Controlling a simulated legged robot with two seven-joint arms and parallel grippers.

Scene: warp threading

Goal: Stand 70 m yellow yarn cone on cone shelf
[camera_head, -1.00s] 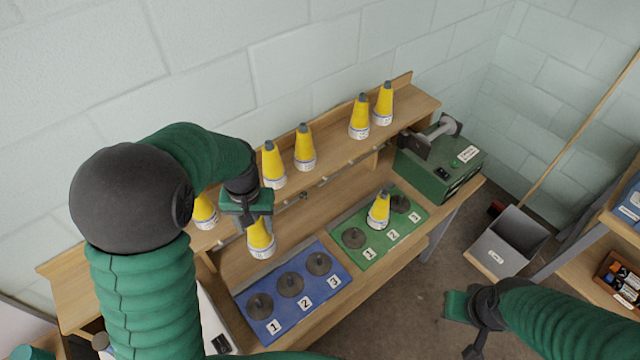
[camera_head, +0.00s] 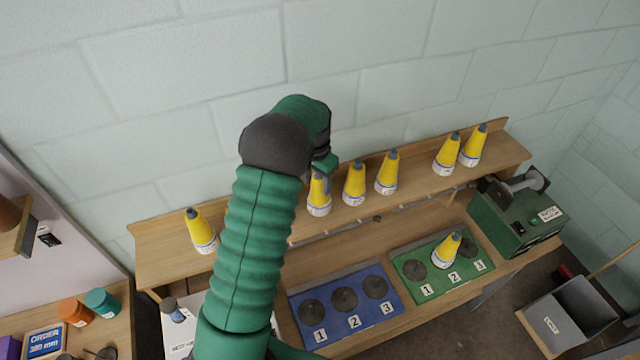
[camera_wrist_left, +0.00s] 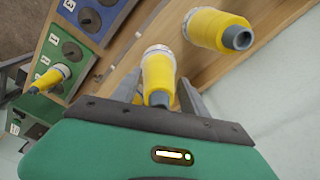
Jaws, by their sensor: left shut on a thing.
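My left gripper (camera_head: 322,178) is shut on a yellow yarn cone (camera_head: 318,197) with a white base band and grey tip. The cone is about upright at the cone shelf (camera_head: 165,245); I cannot tell whether its base touches the board. In the left wrist view, this cone (camera_wrist_left: 158,72) sits between the fingers, with another cone (camera_wrist_left: 217,30) close beside it. Several similar cones stand along the shelf, including one just right of the held cone (camera_head: 354,184) and one at the left (camera_head: 200,231). Their length labels are too small to read. My right gripper is out of view.
A blue board (camera_head: 365,312) with several dark pegs lies below the shelf. A green board (camera_head: 428,290) beside it bears a yellow cone (camera_head: 446,251). A green machine (camera_head: 515,225) stands at the right. The shelf has a gap between its middle and right cones.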

